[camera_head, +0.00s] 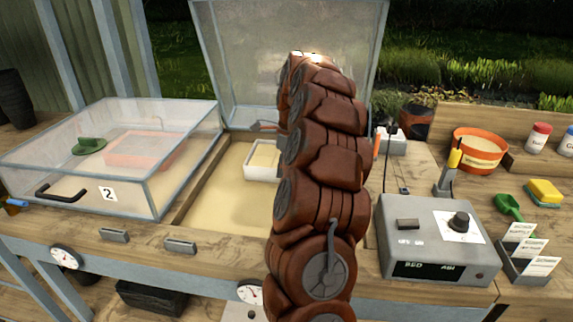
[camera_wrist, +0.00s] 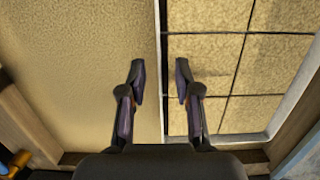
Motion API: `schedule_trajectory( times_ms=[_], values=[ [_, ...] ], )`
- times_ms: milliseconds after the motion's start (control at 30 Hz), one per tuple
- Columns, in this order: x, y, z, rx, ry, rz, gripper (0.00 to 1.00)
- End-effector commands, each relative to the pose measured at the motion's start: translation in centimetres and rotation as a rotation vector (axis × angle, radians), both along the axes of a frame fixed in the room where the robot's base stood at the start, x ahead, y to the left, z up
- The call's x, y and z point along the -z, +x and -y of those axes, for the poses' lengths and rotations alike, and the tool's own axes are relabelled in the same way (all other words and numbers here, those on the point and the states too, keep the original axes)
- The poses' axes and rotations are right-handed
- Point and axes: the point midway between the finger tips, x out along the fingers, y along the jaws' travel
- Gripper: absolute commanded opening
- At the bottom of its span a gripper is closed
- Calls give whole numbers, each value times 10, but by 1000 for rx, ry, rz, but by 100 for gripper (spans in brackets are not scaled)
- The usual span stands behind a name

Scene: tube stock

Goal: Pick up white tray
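The white tray (camera_head: 247,174) sits on the sandy bed of the open box in the head view, with pale yellow contents. My arm hides its right part. In the wrist view, soil blocks split by dark lines fill what looks like the tray, with a pale wall (camera_wrist: 230,138) along its near side. Its thin left rim runs between the fingers of my gripper (camera_wrist: 160,72). The gripper is open, one finger on each side of that rim, with clear gaps to it. I cannot tell the height of the fingertips. The gripper is hidden behind my arm in the head view.
A closed clear box (camera_head: 70,185) marked 2 stands at the left. The open box's clear lid (camera_head: 240,60) stands raised behind the tray. A grey control unit (camera_head: 437,240) is at the right. Wooden edges (camera_wrist: 30,125) border the bed. Sand left of the tray is bare.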

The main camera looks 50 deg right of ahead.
Motion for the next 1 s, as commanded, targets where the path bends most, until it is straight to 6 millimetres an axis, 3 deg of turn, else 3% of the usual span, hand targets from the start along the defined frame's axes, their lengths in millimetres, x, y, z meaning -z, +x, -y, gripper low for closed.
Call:
schedule_trajectory(
  times_ms=[33,333,1000],
  values=[
    [0,0,0,0,0,0,30],
    [0,0,0,0,0,0,0],
    [-3,0,0,0,-1,1,0]
  ],
)
